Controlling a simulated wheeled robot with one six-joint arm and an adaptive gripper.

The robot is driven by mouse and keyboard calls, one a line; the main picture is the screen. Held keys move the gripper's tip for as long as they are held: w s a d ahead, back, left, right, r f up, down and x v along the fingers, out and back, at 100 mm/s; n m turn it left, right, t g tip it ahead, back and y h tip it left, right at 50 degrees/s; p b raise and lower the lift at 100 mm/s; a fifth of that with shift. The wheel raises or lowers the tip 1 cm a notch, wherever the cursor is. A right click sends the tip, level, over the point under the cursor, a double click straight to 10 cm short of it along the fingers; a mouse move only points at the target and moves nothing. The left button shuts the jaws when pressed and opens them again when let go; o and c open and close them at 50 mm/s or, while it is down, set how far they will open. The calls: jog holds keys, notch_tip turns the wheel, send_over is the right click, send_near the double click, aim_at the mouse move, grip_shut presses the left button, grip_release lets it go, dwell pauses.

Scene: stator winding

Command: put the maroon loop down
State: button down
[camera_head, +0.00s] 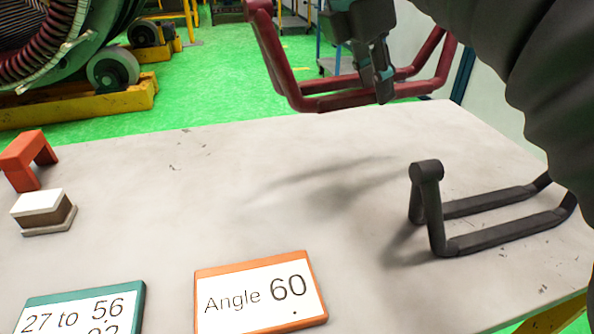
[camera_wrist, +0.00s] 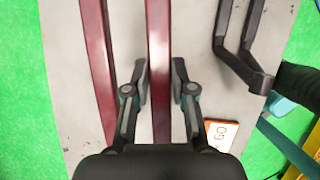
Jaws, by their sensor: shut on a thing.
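The maroon loop (camera_head: 283,70) hangs in the air above the far part of the table in the head view, its shadow lying on the tabletop below. My gripper (camera_head: 380,88) is at its near bar and shut on it. In the wrist view one maroon bar (camera_wrist: 159,60) runs between the fingers of my gripper (camera_wrist: 160,85), and the loop's other bar (camera_wrist: 97,60) passes to the left of them.
A black loop (camera_head: 487,206) lies on the table (camera_head: 180,220) at the right. An orange bracket (camera_head: 28,158), a small white-topped block (camera_head: 43,211), a teal-framed card (camera_head: 85,312) and an orange-framed card (camera_head: 260,294) sit left and near. The table's middle is bare.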

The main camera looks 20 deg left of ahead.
aim_at(348, 75)
jog(key=w+d+f+m+b, duration=0.2)
jog(key=w+d+f, duration=0.1)
jog(key=w+d, duration=0.7)
jog(key=a+f, duration=0.2)
jog(key=a, duration=0.1)
jog(key=s+a+f+b, duration=0.1)
jog(key=a+f, duration=0.2)
jog(key=a, duration=0.1)
jog(key=s+a+f+b, duration=0.1)
jog(key=a+f, duration=0.1)
jog(key=a, duration=0.1)
jog(key=shift+a+f, duration=0.2)
jog(key=shift+a, duration=0.15)
jog(key=shift+h, duration=0.3)
jog(key=shift+f+b, duration=0.6)
jog(key=shift+f, duration=1.4)
jog(key=shift+f, duration=0.2)
jog(key=c, duration=1)
grip_release()
jog(key=shift+o, duration=0.2)
jog(key=p+v, duration=0.2)
jog(key=v, duration=0.4)
jog(key=p+v, duration=0.2)
jog(key=v, duration=0.4)
jog(key=shift+w+r, duration=0.2)
jog(key=shift+r, duration=0.05)
